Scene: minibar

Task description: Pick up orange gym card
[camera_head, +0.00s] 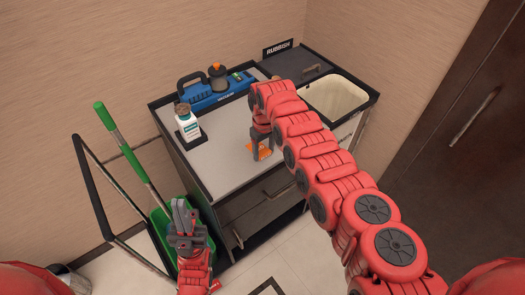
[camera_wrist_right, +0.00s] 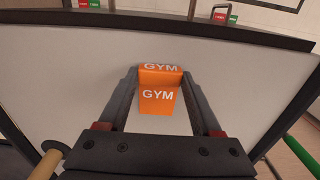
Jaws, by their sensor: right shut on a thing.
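The orange gym card (camera_head: 265,152) is at the front part of the cabinet's grey top, partly hidden by my right gripper (camera_head: 256,155). In the right wrist view the orange card (camera_wrist_right: 158,100) has white GYM lettering on its larger face and again on a narrow upper strip. My right gripper (camera_wrist_right: 159,78) has one dark finger on each side of the card and is shut on it. Whether the card touches the top is unclear. My left gripper (camera_head: 183,212) is low at the left, in front of the green dustpan, away from the card; its finger gap is unclear.
A white bottle (camera_head: 188,124), a blue case (camera_head: 215,95) and an orange-capped dark container (camera_head: 217,76) stand at the back left of the top. A bin (camera_head: 336,96) is at the right. A green-handled broom (camera_head: 125,145) and dark frame (camera_head: 97,195) stand left.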

